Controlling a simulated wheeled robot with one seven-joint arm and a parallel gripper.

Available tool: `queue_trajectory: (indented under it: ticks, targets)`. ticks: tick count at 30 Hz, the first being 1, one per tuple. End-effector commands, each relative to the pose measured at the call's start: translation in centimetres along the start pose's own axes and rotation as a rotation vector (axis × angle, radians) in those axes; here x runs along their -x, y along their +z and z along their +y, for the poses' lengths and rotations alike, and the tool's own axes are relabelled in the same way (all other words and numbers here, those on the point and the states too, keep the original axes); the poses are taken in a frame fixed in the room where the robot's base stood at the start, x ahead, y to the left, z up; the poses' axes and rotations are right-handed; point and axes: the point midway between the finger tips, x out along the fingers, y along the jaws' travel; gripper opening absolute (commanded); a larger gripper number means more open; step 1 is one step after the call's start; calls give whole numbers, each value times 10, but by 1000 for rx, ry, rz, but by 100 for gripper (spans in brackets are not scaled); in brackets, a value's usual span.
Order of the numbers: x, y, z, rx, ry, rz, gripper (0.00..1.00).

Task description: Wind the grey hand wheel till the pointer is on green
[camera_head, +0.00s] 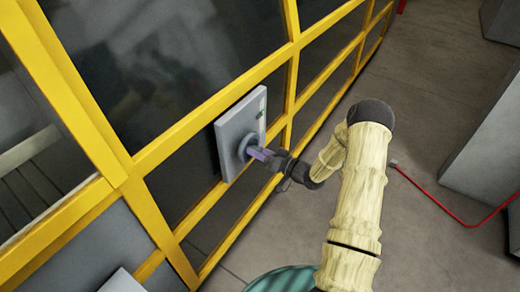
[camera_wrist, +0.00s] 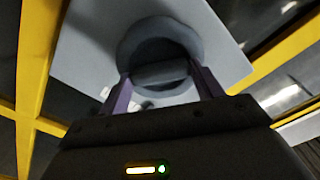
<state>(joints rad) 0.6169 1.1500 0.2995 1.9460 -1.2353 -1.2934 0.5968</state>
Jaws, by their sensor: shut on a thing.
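The grey hand wheel (camera_head: 245,145) is on the face of a light grey box (camera_head: 228,128), which is mounted on the yellow-framed cabinet. In the wrist view the wheel (camera_wrist: 137,45) is a round dark grey disc with a bar across its middle. My gripper (camera_head: 262,154) reaches the wheel from the right. In the wrist view its purple fingers (camera_wrist: 162,76) stand on either side of the bar, shut on it. A small green patch (camera_head: 262,113) shows near the box's upper right edge. I cannot make out the pointer.
Yellow bars (camera_head: 190,125) frame dark panels around the box. A red cable (camera_head: 430,195) lies on the grey floor at the right, by a grey block (camera_head: 485,150). A teal round thing (camera_head: 282,280) is at the bottom. Open floor (camera_head: 425,80) lies right of the cabinet.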

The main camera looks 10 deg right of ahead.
Motion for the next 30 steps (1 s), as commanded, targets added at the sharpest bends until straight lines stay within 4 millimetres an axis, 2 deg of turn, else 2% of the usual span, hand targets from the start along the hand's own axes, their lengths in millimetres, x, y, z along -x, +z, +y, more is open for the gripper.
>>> queue_trajectory:
  ticks: [12, 30]
  targets:
    - [1, 0, 0, -297, 2, -2, 43]
    - [1, 1, 0, -364, 1, -2, 43]
